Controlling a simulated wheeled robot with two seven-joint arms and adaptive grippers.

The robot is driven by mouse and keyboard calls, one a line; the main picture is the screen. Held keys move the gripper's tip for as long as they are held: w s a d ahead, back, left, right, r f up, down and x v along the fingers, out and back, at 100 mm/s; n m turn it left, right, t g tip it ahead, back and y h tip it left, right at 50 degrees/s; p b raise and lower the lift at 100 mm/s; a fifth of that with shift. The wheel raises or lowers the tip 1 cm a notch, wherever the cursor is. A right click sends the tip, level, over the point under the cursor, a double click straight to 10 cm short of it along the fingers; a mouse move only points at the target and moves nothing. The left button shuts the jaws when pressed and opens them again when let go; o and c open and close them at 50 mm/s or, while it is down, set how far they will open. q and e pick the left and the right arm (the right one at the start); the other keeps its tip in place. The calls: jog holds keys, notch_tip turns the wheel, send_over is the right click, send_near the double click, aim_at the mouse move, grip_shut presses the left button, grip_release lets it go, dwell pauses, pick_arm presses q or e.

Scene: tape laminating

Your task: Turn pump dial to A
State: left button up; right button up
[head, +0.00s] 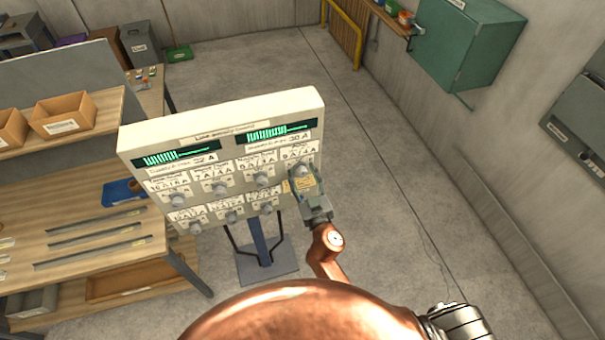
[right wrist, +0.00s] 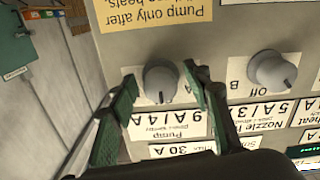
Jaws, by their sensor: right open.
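The pump dial (right wrist: 160,84) is a grey round knob on the beige control panel (head: 222,125), at the panel's right end in the head view. The wrist view shows it upside down, with the "Pump" label (right wrist: 165,122) below it. My right gripper (right wrist: 160,82) is open, with one green finger on each side of the dial. I cannot tell whether the fingers touch it. In the head view my right gripper (head: 304,176) partly covers the dial, and its exact setting is unclear. My left gripper is not in view.
The nozzle dial (right wrist: 272,70) sits close beside the pump dial. A yellow note (right wrist: 155,12) is on the panel near it. The panel stands on a post with a floor plate (head: 270,265). A wooden workbench (head: 70,215) is at the left. Floor is clear at right.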

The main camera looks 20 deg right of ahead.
jog(key=shift+c, duration=0.5)
jog(key=c, duration=1.1)
jog(key=shift+n, duration=0.4)
jog(key=n, duration=0.3)
jog(key=shift+r+n+b, duration=0.1)
jog(key=shift+n+b, duration=0.2)
jog(key=shift+n, duration=2.2)
jog(key=shift+r, duration=0.1)
jog(key=o, duration=1.2)
